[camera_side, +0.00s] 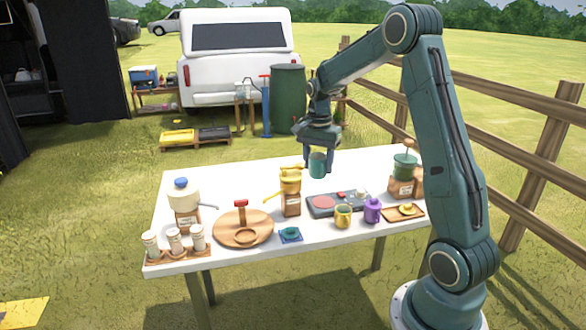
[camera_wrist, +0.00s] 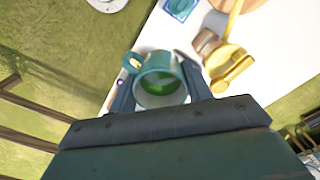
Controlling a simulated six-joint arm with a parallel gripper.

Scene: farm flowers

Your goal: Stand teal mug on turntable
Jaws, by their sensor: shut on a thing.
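The teal mug (camera_side: 317,166) is held over the back middle of the white table, and its height above the top is hard to judge. My gripper (camera_side: 320,150) is shut on it. In the wrist view the mug (camera_wrist: 160,74) sits between the two fingers (camera_wrist: 158,92), its green inside visible and its handle toward the upper left. It looks upright in the side view. The round wooden turntable (camera_side: 225,228) lies at the front left of the table, with a red-topped post and a ring on it. The mug is apart from it, behind and to the right.
A yellow grinder on a wooden base (camera_side: 291,198) stands between mug and turntable. A dark hob panel (camera_side: 320,210), a yellow mug (camera_side: 343,216) and a purple canister (camera_side: 372,210) are to the right. Jars (camera_side: 174,240) and a cream grinder (camera_side: 184,200) stand left.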

